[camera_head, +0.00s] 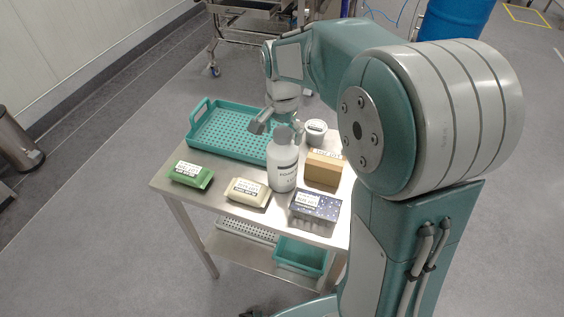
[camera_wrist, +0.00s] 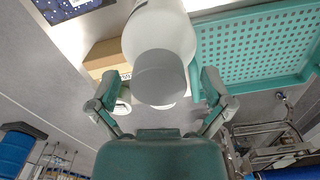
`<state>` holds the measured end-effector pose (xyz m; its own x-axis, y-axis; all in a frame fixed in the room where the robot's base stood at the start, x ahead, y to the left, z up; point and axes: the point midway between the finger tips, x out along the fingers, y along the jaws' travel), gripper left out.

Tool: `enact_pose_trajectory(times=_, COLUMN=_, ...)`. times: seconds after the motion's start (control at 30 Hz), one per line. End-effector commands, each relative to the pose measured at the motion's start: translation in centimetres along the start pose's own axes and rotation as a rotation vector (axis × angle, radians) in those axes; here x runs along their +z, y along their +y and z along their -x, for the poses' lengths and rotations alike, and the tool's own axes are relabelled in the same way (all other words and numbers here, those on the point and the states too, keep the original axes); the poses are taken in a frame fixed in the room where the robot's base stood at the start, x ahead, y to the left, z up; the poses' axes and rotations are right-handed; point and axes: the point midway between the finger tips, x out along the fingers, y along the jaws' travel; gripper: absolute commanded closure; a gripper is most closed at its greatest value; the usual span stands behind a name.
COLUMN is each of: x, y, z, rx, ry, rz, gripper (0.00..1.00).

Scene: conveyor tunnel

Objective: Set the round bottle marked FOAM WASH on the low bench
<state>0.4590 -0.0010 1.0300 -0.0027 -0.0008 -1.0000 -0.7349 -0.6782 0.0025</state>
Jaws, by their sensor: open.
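A round white bottle (camera_head: 284,167) with a grey cap stands upright on a low steel table (camera_head: 220,203); whether this is the low bench I cannot tell. Its label is too small to read surely. The bottle (camera_wrist: 160,28) also shows in the wrist view, its cap towards me. My gripper (camera_head: 276,124) is open at the height of the cap. In the wrist view its fingers (camera_wrist: 160,88) stand apart on either side of the cap, with a gap on each side. No other surface clearly marked as a bench shows.
A teal perforated tray (camera_head: 212,104) lies behind left of the bottle. A white tub (camera_head: 315,131), brown box (camera_head: 323,169), dark speckled box (camera_head: 316,205), cream pack (camera_head: 247,192) and green pack (camera_head: 190,175) crowd around it. A teal bin (camera_head: 300,257) sits on the shelf below.

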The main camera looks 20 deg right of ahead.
Motion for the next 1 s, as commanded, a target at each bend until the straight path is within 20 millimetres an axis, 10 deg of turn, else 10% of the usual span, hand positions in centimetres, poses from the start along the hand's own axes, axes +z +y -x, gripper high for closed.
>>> enact_pose_trajectory(times=0.17, x=0.0, y=0.0, z=0.0, rx=-0.001, ry=0.001, rz=0.0, gripper=0.0)
enact_pose_trajectory(times=0.4, x=0.0, y=0.0, z=0.0, rx=-0.001, ry=0.001, rz=0.0, gripper=1.0)
enact_pose_trajectory(times=1.0, x=0.0, y=-0.1, z=2.1, rx=-0.006, ry=0.005, rz=0.001, gripper=1.0)
